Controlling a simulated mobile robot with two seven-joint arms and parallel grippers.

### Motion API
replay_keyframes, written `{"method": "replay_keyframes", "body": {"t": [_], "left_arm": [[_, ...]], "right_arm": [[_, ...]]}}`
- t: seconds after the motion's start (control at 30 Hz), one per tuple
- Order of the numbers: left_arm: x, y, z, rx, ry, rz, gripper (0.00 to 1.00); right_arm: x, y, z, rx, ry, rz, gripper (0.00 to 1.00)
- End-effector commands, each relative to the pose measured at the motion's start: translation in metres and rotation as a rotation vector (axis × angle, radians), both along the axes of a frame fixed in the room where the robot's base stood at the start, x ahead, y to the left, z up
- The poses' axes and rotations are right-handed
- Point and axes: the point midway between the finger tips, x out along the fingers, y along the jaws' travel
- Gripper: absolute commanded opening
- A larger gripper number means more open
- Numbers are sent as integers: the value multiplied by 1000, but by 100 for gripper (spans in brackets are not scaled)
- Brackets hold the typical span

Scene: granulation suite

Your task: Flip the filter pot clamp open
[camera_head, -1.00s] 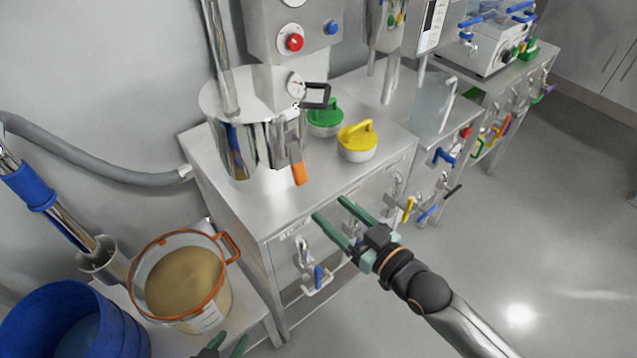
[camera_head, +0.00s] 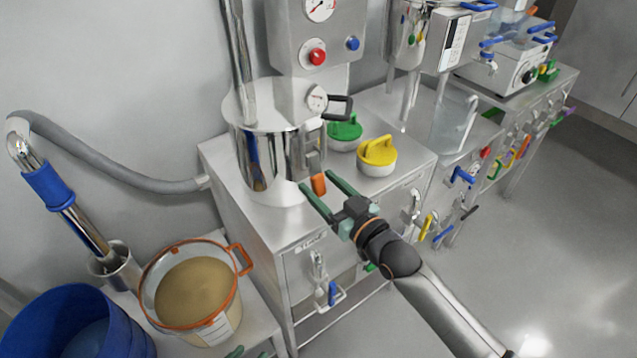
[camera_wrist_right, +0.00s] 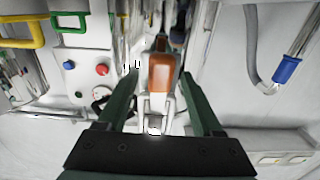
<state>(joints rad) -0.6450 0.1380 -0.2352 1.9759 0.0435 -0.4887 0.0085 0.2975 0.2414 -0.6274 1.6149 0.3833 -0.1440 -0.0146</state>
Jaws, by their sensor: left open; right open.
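The filter pot (camera_head: 265,120) is a shiny steel vessel standing on the steel cabinet. Its clamp (camera_head: 309,150) is a grey metal latch on the pot's right front side, with an orange handle tip (camera_head: 319,184) hanging down. My right gripper (camera_head: 316,181) is open, with its green fingers on either side of the orange tip. In the right wrist view the orange tip (camera_wrist_right: 162,73) shows between the two spread fingers; contact with either finger cannot be told. My left gripper (camera_head: 248,353) barely shows at the bottom edge, cut off by the frame.
A green-handled lid (camera_head: 345,128) and a yellow-handled lid (camera_head: 377,155) sit right of the pot. An orange-rimmed bucket of tan powder (camera_head: 240,310) and a blue drum (camera_head: 125,335) stand at lower left. The cabinet top's front (camera_head: 290,228) is bare.

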Motion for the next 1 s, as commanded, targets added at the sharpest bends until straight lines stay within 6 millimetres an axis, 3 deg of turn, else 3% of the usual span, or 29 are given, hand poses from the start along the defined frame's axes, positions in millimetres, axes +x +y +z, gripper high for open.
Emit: {"method": "replay_keyframes", "body": {"t": [0.47, 1.0], "left_arm": [[1, -2, 0, -1, 0, -3, 50], [2, -1, 1, -1, -5, -2, 50]], "right_arm": [[11, 8, 0, 1, 1, 0, 68], [11, 8, 0, -1, 1, 0, 7]]}}
